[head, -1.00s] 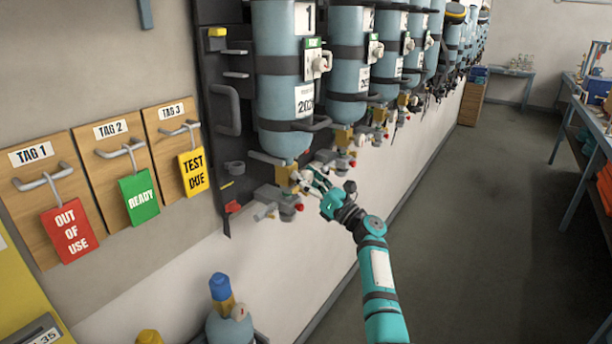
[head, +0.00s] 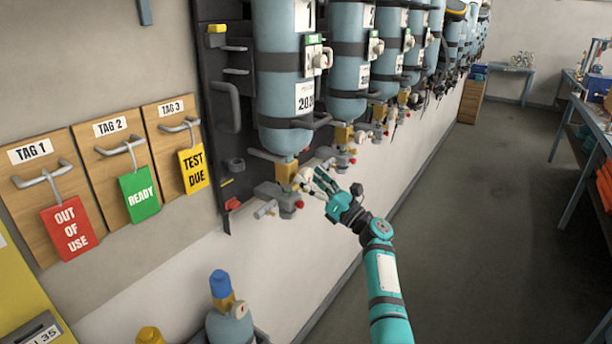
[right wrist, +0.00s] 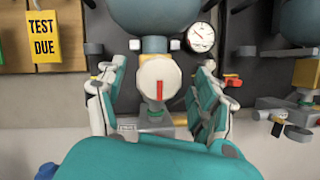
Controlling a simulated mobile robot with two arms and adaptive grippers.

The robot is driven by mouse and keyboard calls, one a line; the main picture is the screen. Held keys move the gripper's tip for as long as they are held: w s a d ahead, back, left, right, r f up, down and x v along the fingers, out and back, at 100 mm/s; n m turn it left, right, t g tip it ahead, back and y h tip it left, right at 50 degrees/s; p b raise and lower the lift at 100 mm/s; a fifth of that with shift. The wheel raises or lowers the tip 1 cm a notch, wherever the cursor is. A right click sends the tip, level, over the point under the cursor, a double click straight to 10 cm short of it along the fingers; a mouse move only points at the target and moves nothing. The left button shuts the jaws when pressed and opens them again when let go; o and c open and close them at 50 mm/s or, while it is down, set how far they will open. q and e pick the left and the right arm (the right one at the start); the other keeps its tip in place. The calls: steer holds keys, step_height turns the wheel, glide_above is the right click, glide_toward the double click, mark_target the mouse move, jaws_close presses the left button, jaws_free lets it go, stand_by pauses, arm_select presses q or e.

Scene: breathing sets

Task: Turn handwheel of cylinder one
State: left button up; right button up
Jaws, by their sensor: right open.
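Cylinder one (head: 283,75) is the nearest blue-grey cylinder on the wall rack, marked "1". Its handwheel (head: 303,177) is the pale round knob on the valve below it. In the right wrist view the handwheel (right wrist: 160,82) is a white disc facing me, with a red mark pointing down from its middle. My right gripper (head: 323,182) is open, its fingers close to the handwheel. In the right wrist view, one finger stands on each side of the disc, with a visible gap on both sides. My left gripper is not in view.
A round gauge (right wrist: 201,37) sits up and right of the handwheel. A grey valve block (head: 275,196) with a red knob lies just below. More cylinders (head: 350,65) line the wall. Tag boards (head: 60,170) hang at left. The floor (head: 470,220) at right is clear.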

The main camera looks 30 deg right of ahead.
steer(key=v, duration=1)
